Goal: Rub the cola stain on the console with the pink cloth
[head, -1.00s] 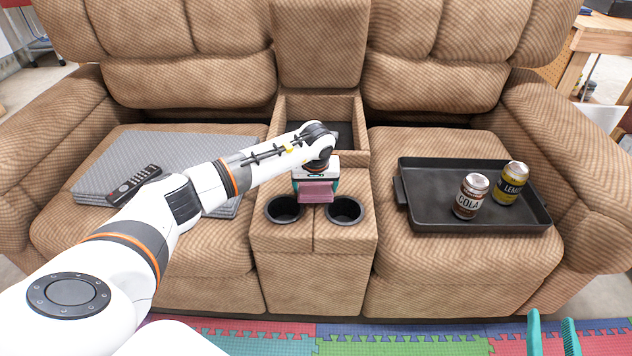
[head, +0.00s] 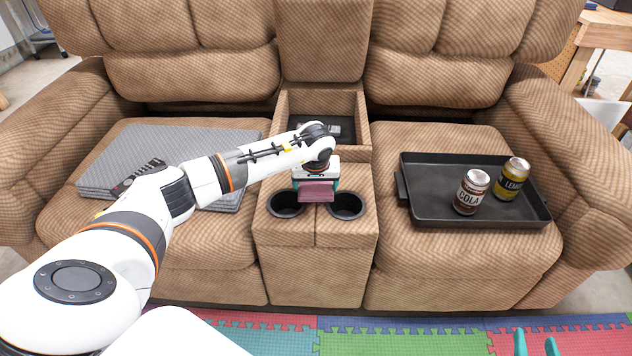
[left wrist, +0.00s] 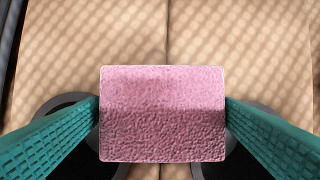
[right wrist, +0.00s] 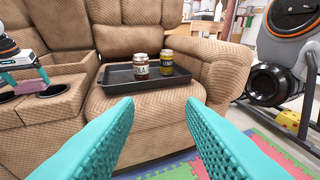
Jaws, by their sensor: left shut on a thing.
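My left gripper (head: 317,186) is shut on the pink cloth (head: 316,193), a folded block held over the front part of the console (head: 275,225), just behind and between the two cup holders. In the left wrist view the cloth (left wrist: 162,115) sits between the teal fingers. I cannot tell whether the cloth touches the console top. No cola stain shows in any view; the cloth and gripper cover part of the console top. My right gripper (right wrist: 165,135) is open and empty, low in front of the right seat, with its fingertips at the head view's bottom edge (head: 535,343).
A black tray (head: 425,212) on the right seat holds a cola can (head: 471,192) and a lemon can (head: 511,180). A grey folded blanket (head: 190,142) with a remote (head: 138,177) lies on the left seat. An open bin (head: 350,105) is behind the console top.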

